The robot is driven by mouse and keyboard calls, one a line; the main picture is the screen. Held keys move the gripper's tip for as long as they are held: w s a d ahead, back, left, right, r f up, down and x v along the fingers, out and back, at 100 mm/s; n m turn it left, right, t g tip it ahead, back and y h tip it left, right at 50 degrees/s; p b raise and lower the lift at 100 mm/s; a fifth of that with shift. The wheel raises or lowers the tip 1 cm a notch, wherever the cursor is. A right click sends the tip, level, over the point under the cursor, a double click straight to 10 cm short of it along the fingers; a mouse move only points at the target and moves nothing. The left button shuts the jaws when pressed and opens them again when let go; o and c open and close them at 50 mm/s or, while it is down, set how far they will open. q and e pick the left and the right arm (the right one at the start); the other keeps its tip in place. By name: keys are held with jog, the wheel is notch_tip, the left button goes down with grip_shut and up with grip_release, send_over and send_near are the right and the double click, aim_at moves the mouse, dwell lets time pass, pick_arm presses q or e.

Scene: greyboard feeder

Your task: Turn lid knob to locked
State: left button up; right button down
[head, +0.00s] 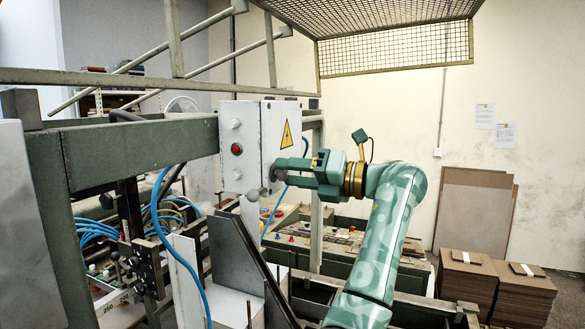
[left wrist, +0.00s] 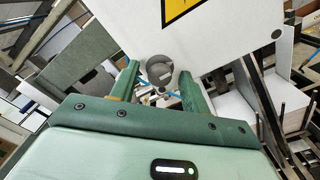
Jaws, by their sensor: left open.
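The lid knob (head: 277,173) is a small grey round knob on the warning-sign side of a white control box (head: 254,113). It also shows as a grey disc with a pale mark in the left wrist view (left wrist: 159,68). My left gripper (head: 286,172) comes to the box from the right, its fingertips at the knob. In the left wrist view the two green fingers (left wrist: 160,78) are open, one on each side of the knob, with the knob's face showing between them. Whether a finger touches it I cannot tell. My right gripper is not in view.
A green machine beam (head: 140,150) meets the box on the left. A red button (head: 237,149) and pale round fittings sit on the box's left face. Blue hoses (head: 190,255) hang below left. Cardboard stacks (head: 525,290) stand at the right. A mesh guard (head: 395,52) hangs above.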

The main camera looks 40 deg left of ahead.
pick_arm(q)
jog(key=shift+a, duration=0.15)
jog(key=c, duration=1)
